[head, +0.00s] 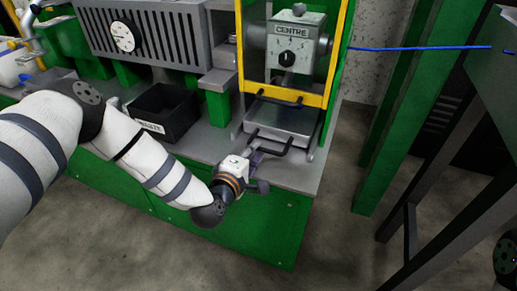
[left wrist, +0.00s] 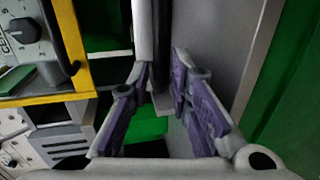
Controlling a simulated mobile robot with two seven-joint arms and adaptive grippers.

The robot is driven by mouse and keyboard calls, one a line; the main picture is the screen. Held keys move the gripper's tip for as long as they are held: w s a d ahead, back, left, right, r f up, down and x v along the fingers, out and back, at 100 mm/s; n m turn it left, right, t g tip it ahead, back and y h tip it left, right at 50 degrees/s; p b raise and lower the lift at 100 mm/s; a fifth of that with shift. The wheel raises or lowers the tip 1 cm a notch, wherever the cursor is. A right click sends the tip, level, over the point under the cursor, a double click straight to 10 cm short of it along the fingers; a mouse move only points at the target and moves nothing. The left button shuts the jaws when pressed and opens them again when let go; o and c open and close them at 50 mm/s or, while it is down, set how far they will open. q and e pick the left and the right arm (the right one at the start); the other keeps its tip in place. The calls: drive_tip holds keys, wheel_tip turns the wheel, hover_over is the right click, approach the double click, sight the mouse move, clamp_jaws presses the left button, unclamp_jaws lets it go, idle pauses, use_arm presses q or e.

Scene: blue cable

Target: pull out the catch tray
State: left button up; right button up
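The catch tray (head: 285,119) is a shallow grey metal tray at the foot of the yellow-framed machine, with a black bar handle (head: 270,141) on its front. My left gripper (head: 258,157) is at the left part of this handle, just in front of the tray. In the left wrist view its purple-padded fingers (left wrist: 163,75) stand apart, with a dark bar (left wrist: 144,35), seemingly the handle, running between them. I see no clear grip on it. My right gripper is not in view.
The yellow frame (head: 282,94) with another black handle is just above the tray. A black bin (head: 165,113) stands left on the grey bench. Green posts (head: 395,115) and a blue cable (head: 420,48) are at right. The floor in front is clear.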

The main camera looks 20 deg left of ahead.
use_arm(q)
drive_tip(key=shift+x, duration=1.25)
clamp_jaws()
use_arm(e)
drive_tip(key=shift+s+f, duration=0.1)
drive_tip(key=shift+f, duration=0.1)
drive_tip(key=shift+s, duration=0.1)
